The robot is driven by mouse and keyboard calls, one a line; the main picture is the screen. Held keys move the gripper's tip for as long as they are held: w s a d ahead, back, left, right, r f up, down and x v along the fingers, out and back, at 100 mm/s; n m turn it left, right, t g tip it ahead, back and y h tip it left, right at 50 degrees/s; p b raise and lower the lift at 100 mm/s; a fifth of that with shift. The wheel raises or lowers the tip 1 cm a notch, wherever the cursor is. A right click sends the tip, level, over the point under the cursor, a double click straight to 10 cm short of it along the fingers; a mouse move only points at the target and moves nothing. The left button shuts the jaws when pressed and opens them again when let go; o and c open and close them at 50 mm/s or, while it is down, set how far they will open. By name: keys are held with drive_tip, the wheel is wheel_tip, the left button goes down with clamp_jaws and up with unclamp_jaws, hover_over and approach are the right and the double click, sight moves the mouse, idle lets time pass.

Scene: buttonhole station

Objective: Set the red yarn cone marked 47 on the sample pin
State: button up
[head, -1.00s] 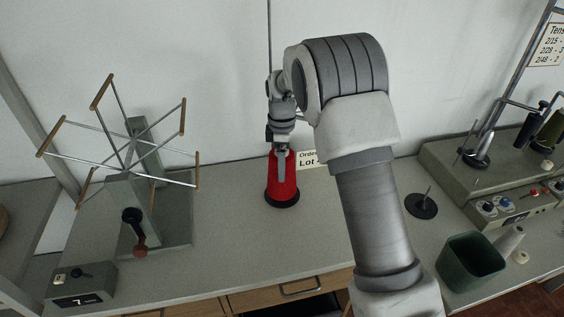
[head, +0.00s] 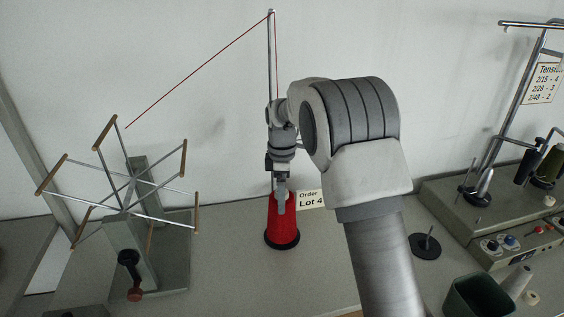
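A red yarn cone (head: 284,229) stands upright on a round black base on the table, left of the middle of the head view. No number can be read on it. My gripper (head: 281,211) points down at the cone's top and its fingers cover part of the cone's upper front. I cannot tell whether the fingers are closed on it. A black disc with a short upright pin (head: 427,244) stands bare to the right of my arm; it looks like the sample pin.
A yarn swift (head: 125,212) with wooden pegs stands at left. A thin pole (head: 270,60) rises behind the cone, with red thread (head: 196,71) running from its top towards the swift. At right are a grey winder (head: 470,205), a green bin (head: 478,299) and a pale cone (head: 515,281).

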wheel_tip(320, 180, up, 13)
idle(0.3)
drive_tip(key=shift+r, duration=0.1)
drive_tip(key=s+d+r+m+t, duration=0.2)
drive_tip(key=s+d+r+m, duration=0.2)
drive_tip(key=s, duration=0.4)
drive_tip(key=s+d+r+m+t, duration=0.1)
drive_tip(key=s+d+r+m, duration=0.35)
drive_tip(key=s, duration=0.45)
drive_tip(key=s+d+f+m+t, duration=0.1)
drive_tip(key=s+m, duration=0.3)
drive_tip(key=s, duration=0.4)
drive_tip(key=s+d+f+m+t, duration=0.1)
drive_tip(key=s+f+m, duration=0.3)
drive_tip(key=s, duration=0.4)
drive_tip(key=shift+d+f+m+t, duration=0.25)
drive_tip(key=shift+d+m+t, duration=0.1)
drive_tip(key=shift+d, duration=0.25)
